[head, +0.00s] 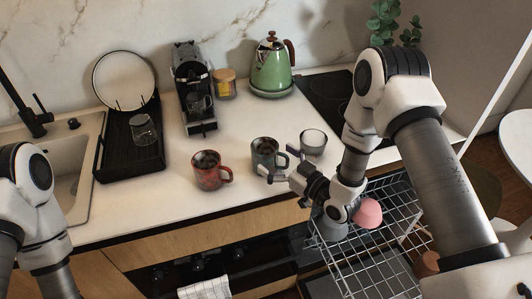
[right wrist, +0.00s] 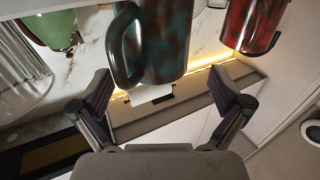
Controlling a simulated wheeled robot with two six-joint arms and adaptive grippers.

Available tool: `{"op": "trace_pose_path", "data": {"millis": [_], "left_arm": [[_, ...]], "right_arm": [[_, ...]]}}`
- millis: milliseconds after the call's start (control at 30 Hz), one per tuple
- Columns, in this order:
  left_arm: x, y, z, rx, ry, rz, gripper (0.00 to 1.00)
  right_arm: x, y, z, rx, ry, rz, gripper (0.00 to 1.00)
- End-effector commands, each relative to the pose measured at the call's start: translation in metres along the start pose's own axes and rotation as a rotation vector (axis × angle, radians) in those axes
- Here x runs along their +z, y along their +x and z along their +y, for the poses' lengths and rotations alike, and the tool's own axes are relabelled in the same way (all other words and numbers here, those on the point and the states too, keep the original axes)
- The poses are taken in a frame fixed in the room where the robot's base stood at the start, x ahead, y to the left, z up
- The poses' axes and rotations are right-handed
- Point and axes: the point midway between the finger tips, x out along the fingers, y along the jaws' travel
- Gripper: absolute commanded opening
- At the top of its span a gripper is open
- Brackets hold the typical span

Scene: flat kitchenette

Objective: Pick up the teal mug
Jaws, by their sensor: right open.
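The teal mug (head: 264,152), dark and mottled, stands upright on the white counter near its front edge, with its handle towards the right. My right gripper (head: 279,165) is open just to the right of the mug, close to its handle. In the right wrist view the teal mug (right wrist: 165,40) is ahead, its handle on the left. The open, empty fingers (right wrist: 160,75) are spread on either side of it. Whether a finger touches the mug cannot be told. My left arm shows at the left edge of the head view, but its gripper is out of view.
A coffee machine (head: 194,88), a yellow jar (head: 224,84) and a green kettle (head: 272,68) are behind. An open dish rack (head: 350,257) with a pink item (head: 369,213) is below my right arm.

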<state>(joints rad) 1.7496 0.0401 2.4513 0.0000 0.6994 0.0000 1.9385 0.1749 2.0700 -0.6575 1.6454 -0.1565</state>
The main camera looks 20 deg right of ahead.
Motion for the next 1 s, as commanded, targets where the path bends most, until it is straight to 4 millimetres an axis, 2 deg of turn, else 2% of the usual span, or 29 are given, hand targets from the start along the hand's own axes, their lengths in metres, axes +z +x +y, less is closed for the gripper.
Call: {"op": "trace_pose_path", "data": {"millis": [33,100,333,367,400,533,567,867,1000], "left_arm": [[-0.001,-0.008,0.000,0.000,0.000,0.002,0.40],[-0.001,-0.009,0.000,0.000,0.000,0.002,0.40],[-0.001,-0.008,0.000,0.000,0.000,0.002,0.40],[-0.001,-0.008,0.000,0.000,0.000,0.002,0.40],[-0.001,-0.008,0.000,0.000,0.000,0.002,0.40],[-0.001,-0.008,0.000,0.000,0.000,0.002,0.40],[-0.001,-0.008,0.000,0.000,0.000,0.002,0.40],[-0.001,-0.010,0.000,0.000,0.000,0.002,0.40],[-0.001,-0.026,0.000,0.000,0.000,0.002,0.40]], "right_arm": [[-0.003,0.009,-0.001,-0.003,-0.003,-0.001,1.00],[-0.002,0.018,-0.001,-0.002,-0.001,-0.002,1.00],[0.001,0.022,0.000,0.001,0.002,-0.004,1.00],[0.001,0.022,0.000,0.001,0.002,-0.004,0.93],[0.001,0.022,0.000,0.001,0.002,-0.004,0.79],[0.001,0.022,0.000,0.001,0.002,-0.004,0.33],[0.001,0.022,0.000,0.001,0.002,-0.004,0.27],[-0.002,0.022,0.000,0.001,0.001,-0.004,0.26],[-0.028,0.030,0.004,0.001,0.000,0.000,0.26]]}}
